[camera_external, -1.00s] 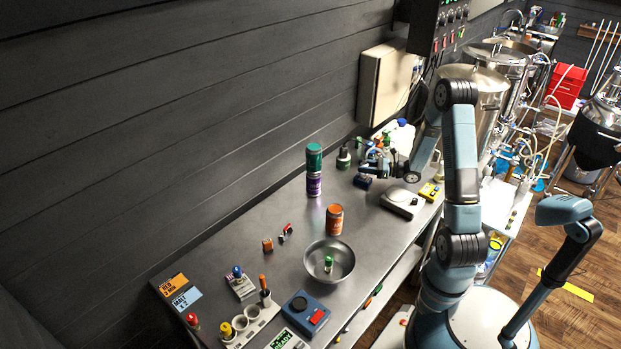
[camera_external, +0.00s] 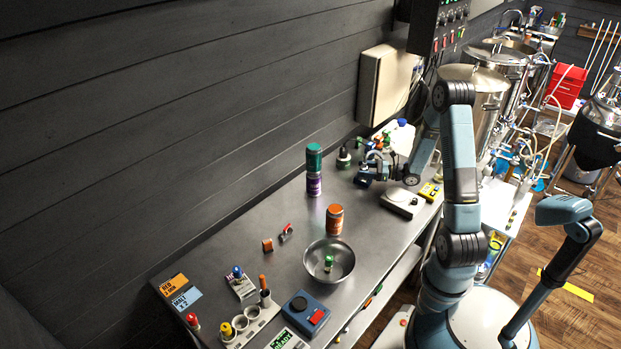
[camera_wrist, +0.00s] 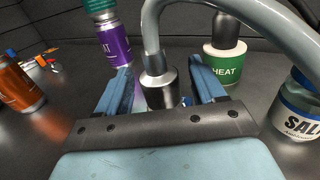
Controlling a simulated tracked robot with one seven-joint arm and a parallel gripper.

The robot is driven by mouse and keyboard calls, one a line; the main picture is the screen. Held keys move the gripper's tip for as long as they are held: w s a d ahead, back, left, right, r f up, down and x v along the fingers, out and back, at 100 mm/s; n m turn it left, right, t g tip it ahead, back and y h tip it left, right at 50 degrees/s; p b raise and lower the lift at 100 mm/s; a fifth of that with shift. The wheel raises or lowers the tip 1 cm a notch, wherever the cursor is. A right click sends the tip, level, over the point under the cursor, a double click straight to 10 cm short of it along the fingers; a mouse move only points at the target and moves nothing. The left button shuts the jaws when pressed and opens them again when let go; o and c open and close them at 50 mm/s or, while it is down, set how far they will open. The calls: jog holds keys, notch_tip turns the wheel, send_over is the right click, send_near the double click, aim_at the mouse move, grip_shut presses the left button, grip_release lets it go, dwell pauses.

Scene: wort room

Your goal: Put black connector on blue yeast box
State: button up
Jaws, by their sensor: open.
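My gripper (camera_external: 374,168) is over the far part of the metal bench, and its two blue fingers (camera_wrist: 168,85) are apart in the wrist view. Between them is a dark cylindrical connector (camera_wrist: 159,88) with a curved grey tube rising from its top.
A purple can (camera_wrist: 113,43) with a green one on top stands left of the gripper. A HEAT bottle (camera_wrist: 223,65) is behind and a SALT jar (camera_wrist: 298,105) to the right. An orange can (camera_external: 334,219) and metal bowl (camera_external: 316,262) are nearer. A scale (camera_external: 402,202) lies right.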

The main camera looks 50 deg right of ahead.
jog(key=shift+r, duration=0.1)
jog(key=v, duration=1.2)
jog(key=s+a+r+n+g+y, duration=0.1)
jog(key=s+a+r+n+g, duration=0.1)
jog(key=a+r+n+g, duration=0.4)
jog(key=s+a+r+n+g, duration=0.1)
jog(key=s+a+n+g, duration=0.15)
jog(key=a+n, duration=0.45)
jog(key=s+a+r+n+g+y, duration=0.1)
jog(key=s+a+r+n+g, duration=0.25)
jog(key=a, duration=0.55)
jog(key=s+a+r+n+t+h, duration=0.2)
jog(key=s+a+r+n+h, duration=0.1)
jog(key=s+r+n+h, duration=0.6)
jog(key=shift+s+a+r+n+h, duration=0.25)
jog(key=shift+r+n+h, duration=0.8)
jog(key=shift+n, duration=1.2)
